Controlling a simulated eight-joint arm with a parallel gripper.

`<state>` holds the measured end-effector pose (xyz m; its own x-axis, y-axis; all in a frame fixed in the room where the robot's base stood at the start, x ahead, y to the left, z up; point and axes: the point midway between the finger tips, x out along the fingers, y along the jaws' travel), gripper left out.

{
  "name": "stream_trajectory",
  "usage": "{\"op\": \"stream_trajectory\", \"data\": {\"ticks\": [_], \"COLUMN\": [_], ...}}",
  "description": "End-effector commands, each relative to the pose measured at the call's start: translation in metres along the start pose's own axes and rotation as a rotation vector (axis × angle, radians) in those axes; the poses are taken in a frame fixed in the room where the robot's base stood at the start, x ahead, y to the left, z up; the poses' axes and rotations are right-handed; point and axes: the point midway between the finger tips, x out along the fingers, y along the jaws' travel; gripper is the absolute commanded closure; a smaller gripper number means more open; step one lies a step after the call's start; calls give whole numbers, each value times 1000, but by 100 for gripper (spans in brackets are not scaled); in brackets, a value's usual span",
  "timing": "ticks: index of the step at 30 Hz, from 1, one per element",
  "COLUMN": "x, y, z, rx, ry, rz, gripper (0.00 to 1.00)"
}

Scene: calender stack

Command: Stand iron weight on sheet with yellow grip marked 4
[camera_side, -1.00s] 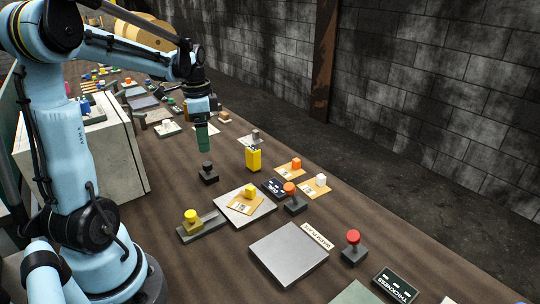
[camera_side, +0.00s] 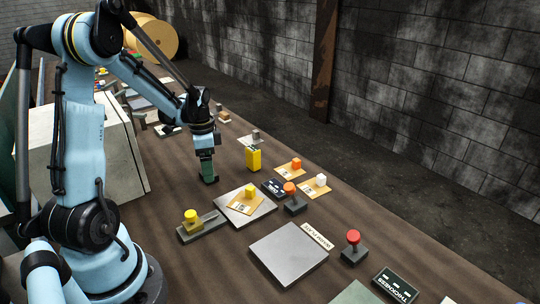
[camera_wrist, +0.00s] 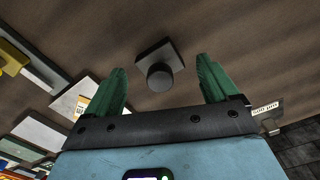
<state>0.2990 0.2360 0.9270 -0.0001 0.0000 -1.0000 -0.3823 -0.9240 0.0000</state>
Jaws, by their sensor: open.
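The iron weight (camera_wrist: 172,53), a dark square block with a round knob, stands on the table between and beyond my fingertips in the wrist view. My gripper (camera_side: 208,177) is open, pointing down over the weight, and hides most of it in the side view. In the wrist view my gripper (camera_wrist: 160,68) has its green fingers on either side of the knob; I cannot tell whether they are level with it. A tan sheet with a yellow grip (camera_side: 249,190) lies on a grey metal plate (camera_side: 262,211), right of my gripper. Its number is not readable.
A yellow block (camera_side: 253,160) stands close behind my gripper. Sheets with orange (camera_side: 296,163) and white (camera_side: 321,180) grips lie to the right. A yellow-knobbed device (camera_side: 192,217) is in front. A bare grey plate (camera_side: 288,254) lies front right, near a red-knobbed button (camera_side: 353,241).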

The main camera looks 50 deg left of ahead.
Motion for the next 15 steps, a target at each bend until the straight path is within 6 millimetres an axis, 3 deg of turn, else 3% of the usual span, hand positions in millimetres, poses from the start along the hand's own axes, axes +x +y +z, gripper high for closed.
{"op": "stream_trajectory", "data": {"ticks": [6, 15], "x": [21, 23], "y": [0, 0], "z": [0, 0], "rx": [0, 0], "ry": [0, 0], "rz": [-2, -2], "gripper": [13, 16]}}
